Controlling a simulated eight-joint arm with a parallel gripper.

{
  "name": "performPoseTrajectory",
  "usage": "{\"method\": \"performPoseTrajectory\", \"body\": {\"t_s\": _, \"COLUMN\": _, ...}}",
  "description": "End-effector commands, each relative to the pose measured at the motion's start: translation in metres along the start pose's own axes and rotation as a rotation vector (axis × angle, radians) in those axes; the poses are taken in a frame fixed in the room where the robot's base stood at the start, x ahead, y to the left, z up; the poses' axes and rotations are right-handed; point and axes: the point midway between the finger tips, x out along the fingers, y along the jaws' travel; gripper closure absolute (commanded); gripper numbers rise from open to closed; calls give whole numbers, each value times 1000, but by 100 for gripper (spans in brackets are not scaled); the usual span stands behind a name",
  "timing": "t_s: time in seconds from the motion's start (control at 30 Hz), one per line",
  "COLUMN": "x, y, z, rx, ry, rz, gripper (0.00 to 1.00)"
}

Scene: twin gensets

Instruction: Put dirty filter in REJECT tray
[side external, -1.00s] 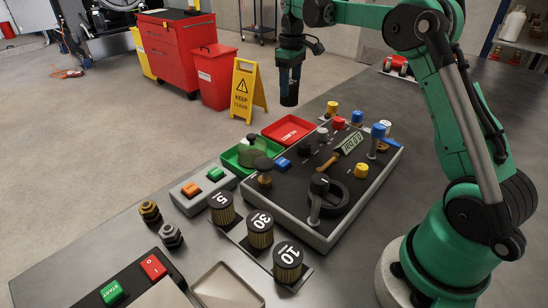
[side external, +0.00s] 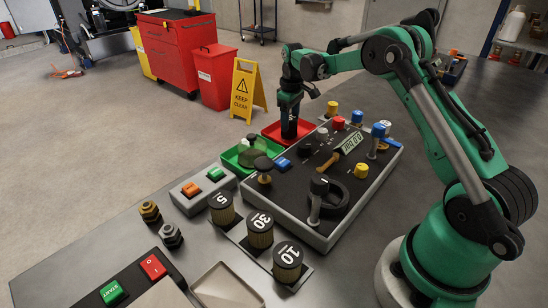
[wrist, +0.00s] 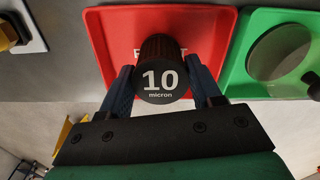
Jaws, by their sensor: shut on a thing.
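My gripper (side external: 289,98) is shut on a dark cylindrical filter (wrist: 160,82), its end marked "10 micron" in the wrist view. The filter's dark body (side external: 289,127) points down in the side view. It is over the red REJECT tray (side external: 271,131), whose lettering is mostly hidden behind the filter in the wrist view (wrist: 110,45). The filter's lower end overlaps the tray in the picture; I cannot tell whether it touches the floor of the tray.
A green tray (side external: 231,160) with a round, clear-looking item stands beside the red tray. A control panel (side external: 335,205) with knobs and a display is close by. Lighter filters marked 5, 30 and 10 (side external: 287,262) stand at the front. A yellow sign (side external: 243,90) stands on the floor beyond.

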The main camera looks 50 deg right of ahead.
Motion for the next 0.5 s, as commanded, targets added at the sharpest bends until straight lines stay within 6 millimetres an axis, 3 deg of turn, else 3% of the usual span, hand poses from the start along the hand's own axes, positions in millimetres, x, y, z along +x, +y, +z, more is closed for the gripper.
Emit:
{"method": "performPoseTrajectory", "body": {"t_s": 0.13, "x": 3, "y": 0, "z": 0, "rx": 0, "ry": 0, "rz": 0, "gripper": 96}}
{"method": "performPoseTrajectory", "body": {"t_s": 0.17, "x": 3, "y": 0, "z": 0, "rx": 0, "ry": 0, "rz": 0, "gripper": 37}}
{"method": "performPoseTrajectory", "body": {"t_s": 0.27, "x": 3, "y": 0, "z": 0, "rx": 0, "ry": 0, "rz": 0, "gripper": 11}}
{"method": "performPoseTrajectory", "body": {"t_s": 0.5, "x": 3, "y": 0, "z": 0, "rx": 0, "ry": 0, "rz": 0, "gripper": 11}}
